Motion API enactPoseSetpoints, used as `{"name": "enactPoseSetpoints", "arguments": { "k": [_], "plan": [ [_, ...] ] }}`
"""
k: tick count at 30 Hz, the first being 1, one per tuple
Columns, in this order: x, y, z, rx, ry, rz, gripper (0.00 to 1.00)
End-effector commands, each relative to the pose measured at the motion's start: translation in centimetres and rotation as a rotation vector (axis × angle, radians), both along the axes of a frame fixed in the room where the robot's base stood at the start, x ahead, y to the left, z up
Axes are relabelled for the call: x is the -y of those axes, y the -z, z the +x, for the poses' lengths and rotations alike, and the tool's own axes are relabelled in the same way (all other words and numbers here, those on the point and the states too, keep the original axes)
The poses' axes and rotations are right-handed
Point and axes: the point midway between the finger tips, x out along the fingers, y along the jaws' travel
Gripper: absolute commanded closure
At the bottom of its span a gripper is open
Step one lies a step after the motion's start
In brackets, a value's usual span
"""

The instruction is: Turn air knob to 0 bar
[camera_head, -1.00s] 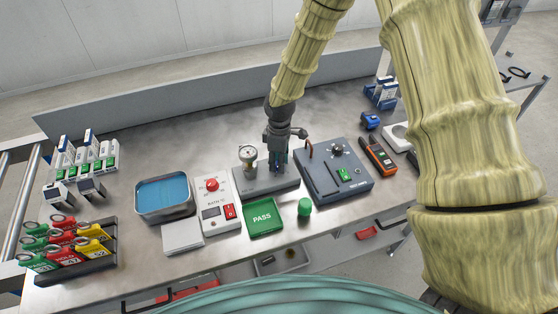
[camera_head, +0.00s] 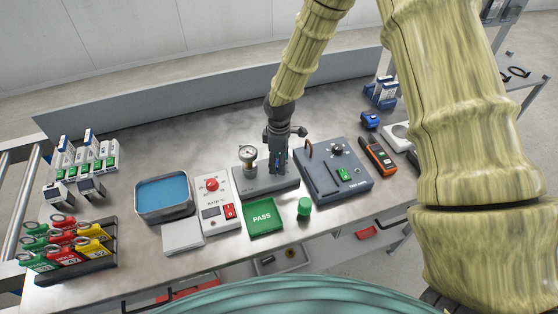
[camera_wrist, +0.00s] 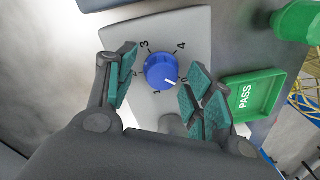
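The blue air knob (camera_wrist: 161,71) sits on a grey plate in the wrist view, with numbers around it. Its white pointer line points right and slightly down, close to a mark that looks like 0, partly covered by a finger. The 3 and 4 show above the knob. My gripper (camera_wrist: 160,88) is open, with one teal-padded finger on each side of the knob and visible gaps to it. In the head view my gripper (camera_head: 278,163) is low over the grey air station (camera_head: 252,187), hiding most of the knob. A round pressure gauge (camera_head: 248,155) stands left of it.
A green PASS tray (camera_head: 265,216) and a green round-topped item (camera_head: 304,207) are in front of the station. A dark grey test box (camera_head: 350,186) stands close on the right. A bath controller (camera_head: 212,212) with a red knob is on the left.

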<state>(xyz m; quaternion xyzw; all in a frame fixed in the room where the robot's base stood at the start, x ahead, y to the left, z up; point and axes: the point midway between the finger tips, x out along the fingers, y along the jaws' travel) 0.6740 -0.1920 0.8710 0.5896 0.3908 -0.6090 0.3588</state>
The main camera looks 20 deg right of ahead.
Motion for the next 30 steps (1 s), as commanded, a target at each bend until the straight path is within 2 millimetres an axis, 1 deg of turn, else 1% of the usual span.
{"name": "enactPoseSetpoints", "arguments": {
  "k": [7,11,14,24,30],
  "plan": [
    [-0.1,-0.2,0.0,-0.001,0.0,0.0,0.48],
    [0.0,-1.1,0.1,0.001,0.0,0.0,0.48],
    [0.0,-2.5,0.2,0.002,0.0,0.001,0.48],
    [0.2,-8.1,0.4,0.002,0.0,0.001,0.48],
    [0.3,-10.7,0.6,0.002,0.001,0.001,0.48]
  ]
}}
